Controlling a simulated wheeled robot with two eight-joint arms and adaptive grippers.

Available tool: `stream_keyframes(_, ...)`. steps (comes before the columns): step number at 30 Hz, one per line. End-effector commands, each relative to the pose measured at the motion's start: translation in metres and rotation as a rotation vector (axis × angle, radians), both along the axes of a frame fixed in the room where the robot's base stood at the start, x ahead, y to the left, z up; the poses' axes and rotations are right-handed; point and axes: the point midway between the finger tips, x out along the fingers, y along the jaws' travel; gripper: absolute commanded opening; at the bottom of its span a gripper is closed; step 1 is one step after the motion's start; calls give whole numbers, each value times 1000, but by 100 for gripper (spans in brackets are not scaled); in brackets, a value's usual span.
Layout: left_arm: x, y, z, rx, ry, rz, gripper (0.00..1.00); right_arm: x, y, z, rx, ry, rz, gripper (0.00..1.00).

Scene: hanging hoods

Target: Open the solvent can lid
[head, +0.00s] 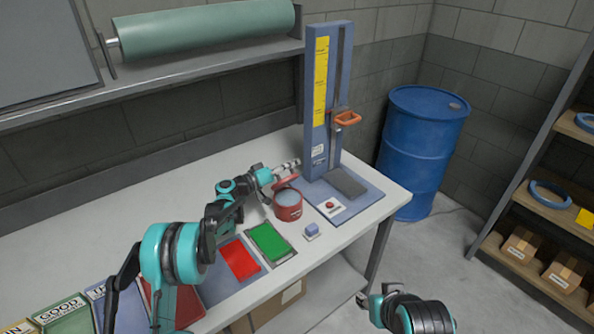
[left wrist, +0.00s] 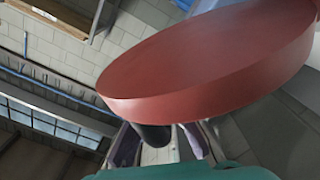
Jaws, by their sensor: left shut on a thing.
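The solvent can (head: 289,212) is a small red can on the bench, in front of the blue stand. Its top shows a pale grey inside. The red lid (head: 287,181) is tilted up over the can's back edge, and it fills much of the left wrist view (left wrist: 210,60). My left gripper (head: 289,166) is at the lid's far side and shut on it; its fingers show partly behind the lid in the left wrist view (left wrist: 165,140). My right gripper (head: 364,299) is low in front of the bench, away from the can; its finger opening is too small to tell.
A blue stand (head: 319,110) with an orange part (head: 347,118) rises behind the can. Green (head: 270,243) and red (head: 239,259) panels and a small blue block (head: 312,230) lie in front. A blue drum (head: 421,145) stands beyond the bench.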

Motion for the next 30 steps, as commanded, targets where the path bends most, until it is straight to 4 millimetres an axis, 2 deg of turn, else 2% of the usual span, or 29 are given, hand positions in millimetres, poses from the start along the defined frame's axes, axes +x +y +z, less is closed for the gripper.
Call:
stream_keyframes(11, 29, 22, 2, -206, 285, 5, 0, 0, 0, -3, 0, 0, 0, 40)
stream_keyframes(21, 49, 37, -5, -364, 503, 3, 0, 0, 0, -7, 0, 0, 0, 40)
stream_keyframes(30, 58, 44, -10, -388, 538, 3, 0, 0, 0, -9, 0, 0, 0, 40)
